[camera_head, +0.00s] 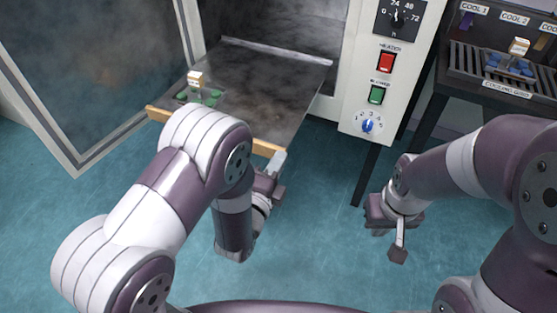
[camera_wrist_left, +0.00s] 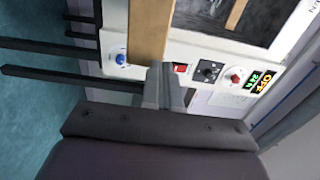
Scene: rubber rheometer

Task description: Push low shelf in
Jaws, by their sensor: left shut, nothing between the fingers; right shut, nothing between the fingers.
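The low shelf (camera_head: 262,88) is a dark metal sheet pulled out of the oven. It has a wooden front edge (camera_head: 268,148). A green piece with a white-and-orange labelled tag (camera_head: 196,84) sits near its front left. My left gripper (camera_head: 279,160) is shut and empty at the right end of the wooden edge. In the left wrist view, its fingertips (camera_wrist_left: 162,72) are right at the wooden strip (camera_wrist_left: 150,32); I cannot tell whether they touch. My right gripper (camera_head: 398,254) is shut and empty, lower right, away from the shelf.
The oven door (camera_head: 95,75) stands open at the left. The control panel (camera_head: 380,75) with dial, red and green switches and blue knob is right of the opening. A dark cooling stand (camera_head: 455,85) with a rack and blue piece is at the far right. Teal floor is clear between.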

